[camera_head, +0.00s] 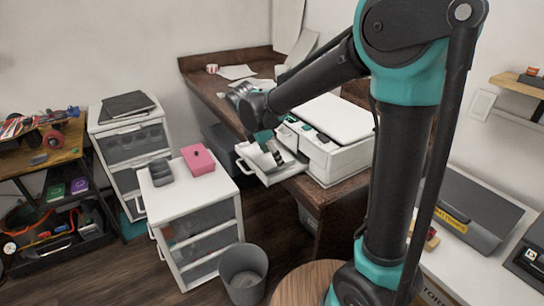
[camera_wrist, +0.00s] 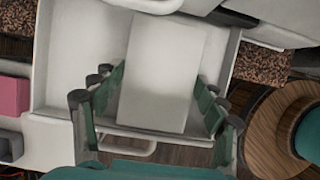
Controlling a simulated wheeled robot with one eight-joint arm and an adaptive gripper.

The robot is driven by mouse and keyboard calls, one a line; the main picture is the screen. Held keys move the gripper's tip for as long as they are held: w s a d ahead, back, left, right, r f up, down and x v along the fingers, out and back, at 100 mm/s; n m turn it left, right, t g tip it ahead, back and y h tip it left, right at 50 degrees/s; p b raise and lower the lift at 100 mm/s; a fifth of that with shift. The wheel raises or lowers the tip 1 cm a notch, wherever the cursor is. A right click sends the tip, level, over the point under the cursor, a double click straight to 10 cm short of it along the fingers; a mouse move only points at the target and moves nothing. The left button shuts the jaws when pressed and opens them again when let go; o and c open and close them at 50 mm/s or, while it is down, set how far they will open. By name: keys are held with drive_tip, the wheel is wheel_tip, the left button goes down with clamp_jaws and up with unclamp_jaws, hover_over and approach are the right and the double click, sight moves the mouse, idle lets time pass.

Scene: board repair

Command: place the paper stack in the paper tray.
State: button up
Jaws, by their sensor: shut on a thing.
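The white paper stack (camera_wrist: 162,70) is between the two green fingers of my gripper (camera_wrist: 158,88) in the wrist view. My gripper is shut on it. The white paper tray (camera_wrist: 72,62) lies behind and below the stack, with its bare floor showing left of the stack. In the head view the tray (camera_head: 292,172) is pulled out of the front of the white printer (camera_head: 350,155), and my gripper (camera_head: 268,147) is over it. The stack is hard to make out there. I cannot tell whether the stack touches the tray floor.
The printer stands on a brown desk (camera_head: 212,86). A white drawer cabinet (camera_head: 205,238) with a pink box (camera_head: 198,160) stands left of the tray. A grey bin (camera_head: 243,274) is on the floor in front. A round wooden stool (camera_wrist: 262,140) is at the wrist view's right.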

drive_tip(key=shift+f, duration=0.15)
drive_tip(key=o, duration=1.3)
drive_tip(key=shift+c, duration=0.2)
drive_tip(key=v, duration=1.2)
drive_tip(key=shift+a, duration=0.1)
